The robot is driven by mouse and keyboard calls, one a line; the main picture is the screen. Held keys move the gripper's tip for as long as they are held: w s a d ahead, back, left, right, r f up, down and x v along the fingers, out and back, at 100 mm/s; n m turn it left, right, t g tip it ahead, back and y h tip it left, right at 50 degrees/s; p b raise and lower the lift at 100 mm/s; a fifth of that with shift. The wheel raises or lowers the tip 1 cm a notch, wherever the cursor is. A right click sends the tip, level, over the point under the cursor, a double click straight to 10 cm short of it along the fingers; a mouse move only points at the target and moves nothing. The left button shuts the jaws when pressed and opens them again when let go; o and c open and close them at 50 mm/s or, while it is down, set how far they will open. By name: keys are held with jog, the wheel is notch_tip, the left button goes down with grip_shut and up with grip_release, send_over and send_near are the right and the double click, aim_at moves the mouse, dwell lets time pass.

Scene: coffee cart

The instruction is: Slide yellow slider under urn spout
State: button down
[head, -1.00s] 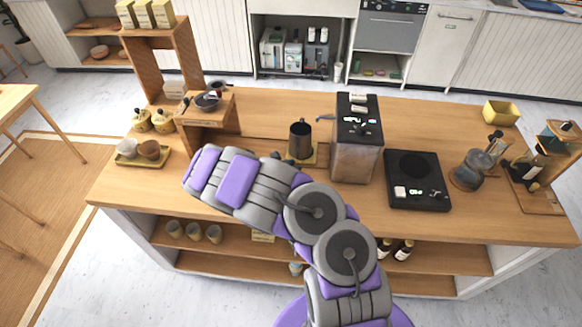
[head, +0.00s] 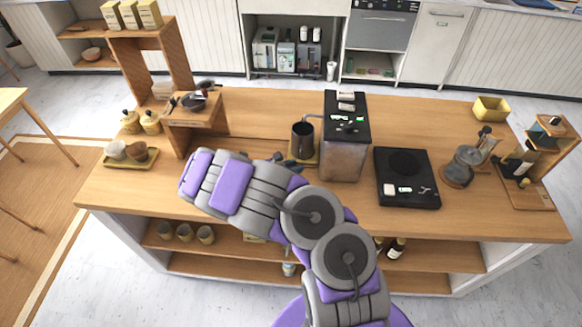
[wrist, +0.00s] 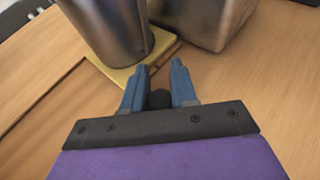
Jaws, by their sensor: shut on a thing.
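The yellow slider (head: 311,159) is a flat plate on the counter with a dark metal pitcher (head: 302,143) standing upright on it. The slider also shows in the wrist view (wrist: 122,77), under the pitcher's base (wrist: 112,28). The urn (head: 345,155) is a metal box with a black top, just right of the pitcher. Its thin spout (head: 311,116) reaches left at the pitcher's rim; exact alignment is hard to tell. My gripper (wrist: 159,82) is shut on a dark round knob (wrist: 160,98) at the slider's near edge. My arm hides part of this area in the head view.
A black scale (head: 407,193) lies right of the urn. A wooden stand (head: 192,122) with a small pan is to the left, beside a yellow tray with cups (head: 131,163). A glass carafe (head: 462,165) stands farther right.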

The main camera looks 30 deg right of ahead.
jog(key=shift+s+f, duration=0.15)
jog(key=shift+s, duration=0.05)
jog(key=c, duration=1.2)
grip_release()
jog(key=shift+a, duration=0.25)
jog(key=shift+o, duration=1.1)
jog(key=shift+s+r, duration=0.15)
jog(key=shift+r, duration=0.15)
jog(key=shift+d+f, duration=0.1)
jog(key=shift+d, duration=0.15)
jog(key=p+v, duration=0.3)
jog(key=v, duration=1.4)
jog(key=shift+w+a, duration=0.25)
jog(key=shift+a, duration=0.2)
jog(key=shift+d, duration=0.15)
